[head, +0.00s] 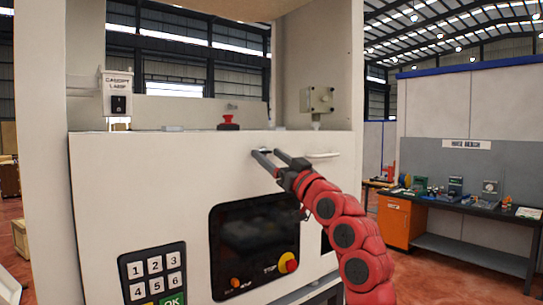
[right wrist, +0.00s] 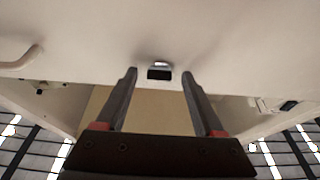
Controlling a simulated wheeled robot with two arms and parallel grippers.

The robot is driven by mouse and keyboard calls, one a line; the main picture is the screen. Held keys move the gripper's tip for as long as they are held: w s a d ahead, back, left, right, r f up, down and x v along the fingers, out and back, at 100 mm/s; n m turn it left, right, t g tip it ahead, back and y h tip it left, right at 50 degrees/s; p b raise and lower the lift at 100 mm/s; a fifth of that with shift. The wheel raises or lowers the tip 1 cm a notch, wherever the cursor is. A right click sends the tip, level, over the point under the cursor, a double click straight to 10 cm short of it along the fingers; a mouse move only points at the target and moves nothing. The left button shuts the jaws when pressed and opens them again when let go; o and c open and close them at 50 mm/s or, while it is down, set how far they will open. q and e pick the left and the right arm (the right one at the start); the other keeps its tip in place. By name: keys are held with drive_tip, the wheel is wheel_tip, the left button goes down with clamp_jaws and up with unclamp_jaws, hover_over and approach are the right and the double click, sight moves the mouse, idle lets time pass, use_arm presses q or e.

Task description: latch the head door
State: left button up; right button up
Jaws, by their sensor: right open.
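The white head door (head: 150,185) stands upright across the front of the machine and looks shut or nearly so. A small latch with a dark slot (right wrist: 159,71) sits near its edge in the right wrist view. In the head view the latch is mostly hidden by my right gripper (head: 267,152). My right gripper also shows in the right wrist view (right wrist: 160,73). It is open, with one finger on each side of the latch and nothing between them. I cannot tell whether the fingertips touch the door. My left gripper is not in view.
A white bar handle (head: 323,155) sticks out right of the gripper. A red button (head: 228,122), a lamp switch box (head: 117,95) and a grey junction box (head: 317,100) are above the door. A dark screen (head: 255,245) and a keypad (head: 153,275) are below. A workbench (head: 470,208) stands right.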

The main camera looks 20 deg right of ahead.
clamp_jaws()
